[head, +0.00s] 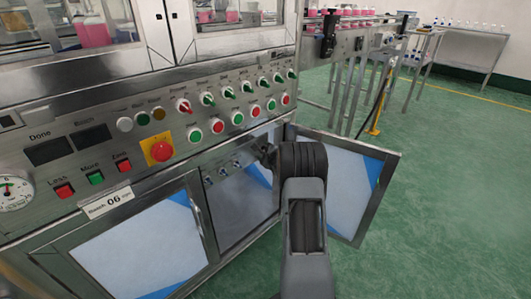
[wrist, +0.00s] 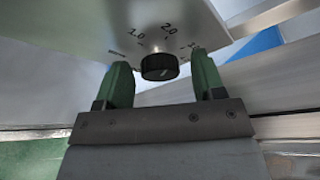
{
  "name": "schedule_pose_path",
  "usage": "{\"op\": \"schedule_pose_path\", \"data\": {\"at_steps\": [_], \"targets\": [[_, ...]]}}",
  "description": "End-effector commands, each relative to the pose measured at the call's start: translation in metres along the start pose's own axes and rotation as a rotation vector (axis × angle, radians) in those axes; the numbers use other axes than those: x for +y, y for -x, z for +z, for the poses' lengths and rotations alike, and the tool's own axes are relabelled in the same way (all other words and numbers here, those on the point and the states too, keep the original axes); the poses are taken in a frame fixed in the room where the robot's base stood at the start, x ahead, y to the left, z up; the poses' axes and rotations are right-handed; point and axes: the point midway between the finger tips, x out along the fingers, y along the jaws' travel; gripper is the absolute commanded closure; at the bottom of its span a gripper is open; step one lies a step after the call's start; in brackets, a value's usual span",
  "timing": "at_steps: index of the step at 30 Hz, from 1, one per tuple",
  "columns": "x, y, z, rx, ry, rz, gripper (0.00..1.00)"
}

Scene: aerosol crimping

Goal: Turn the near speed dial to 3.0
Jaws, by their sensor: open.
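In the wrist view a black round speed dial (wrist: 158,66) sits on a grey metal plate (wrist: 75,25). Printed marks 1.0 and 2.0 show around it, with another mark cut short by the right finger. A small pale line shows on the dial's face, but its exact reading is unclear. My gripper (wrist: 162,74) is open, with one green finger on each side of the dial and gaps between. In the head view my gripper (head: 266,156) is mostly hidden by my arm, at the small dial panel (head: 222,171) inside the open cabinet.
The open cabinet door (head: 362,190) stands right of my arm. Above are the control panel's buttons and switches, with a red emergency button (head: 162,151) on yellow. A closed door (head: 140,245) is at left. Green floor (head: 450,200) is free at right.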

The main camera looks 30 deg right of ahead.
Motion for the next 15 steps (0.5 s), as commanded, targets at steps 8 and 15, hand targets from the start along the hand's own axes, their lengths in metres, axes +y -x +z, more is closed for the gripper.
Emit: {"op": "schedule_pose_path", "data": {"at_steps": [8, 15], "targets": [[0.0001, 0.0002, 0.0000, 0.000, 0.000, 0.000, 0.60], [0.0002, 0.0003, 0.0000, 0.000, 0.000, 0.000, 0.83]]}}
